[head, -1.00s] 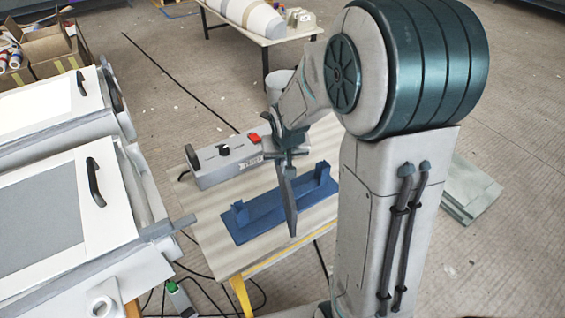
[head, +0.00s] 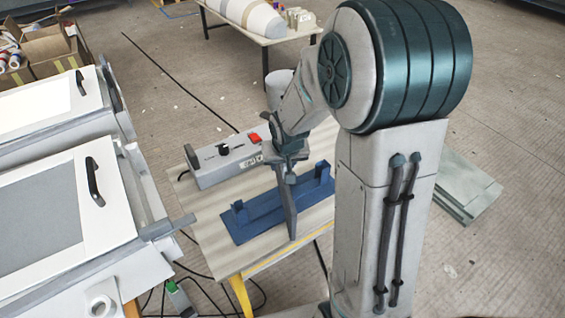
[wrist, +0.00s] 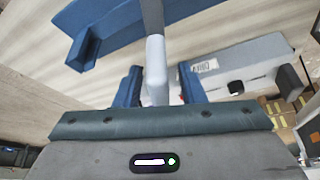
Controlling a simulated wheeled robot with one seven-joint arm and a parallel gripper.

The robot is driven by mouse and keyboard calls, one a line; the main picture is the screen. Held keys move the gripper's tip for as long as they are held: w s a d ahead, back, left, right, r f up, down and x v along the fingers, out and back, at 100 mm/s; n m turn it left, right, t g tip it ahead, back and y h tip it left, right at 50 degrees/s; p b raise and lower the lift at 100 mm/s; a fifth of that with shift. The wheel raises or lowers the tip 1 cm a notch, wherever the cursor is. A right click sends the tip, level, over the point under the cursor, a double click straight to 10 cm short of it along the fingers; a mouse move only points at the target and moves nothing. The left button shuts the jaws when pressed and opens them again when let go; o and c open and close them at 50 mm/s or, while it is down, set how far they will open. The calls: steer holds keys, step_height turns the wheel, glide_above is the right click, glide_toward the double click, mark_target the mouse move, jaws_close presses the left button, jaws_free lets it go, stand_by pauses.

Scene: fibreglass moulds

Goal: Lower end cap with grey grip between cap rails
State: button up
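The end cap (head: 289,207) is a flat grey plate, upright and seen nearly edge-on below my gripper (head: 289,167). It stands over the blue fixture (head: 258,219), between the fixture's two raised end blocks. In the wrist view the cap's light grey grip (wrist: 156,68) is between my two blue fingers (wrist: 159,86). A gap shows right of the grip; the left finger is close to it. I cannot tell whether the fingers press on it. The cap's lower edge overlaps the fixture in the head view. I cannot tell whether it touches, and I cannot make out the rails.
A grey control box (head: 225,162) with a red button lies behind the fixture on the work table (head: 205,222). White moulds or machines (head: 120,240) with black handles stand close on the left. Cables lie on the floor. A far table (head: 270,38) holds a light rounded form.

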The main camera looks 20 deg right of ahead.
steer(key=v, duration=1.2)
steer(key=s+r+g, duration=0.1)
steer(key=s+g, duration=0.1)
steer(key=s, duration=1.4)
steer(key=shift+s+n+p, duration=0.2)
steer(key=shift+n+p, duration=0.2)
steer(key=shift+r, duration=0.2)
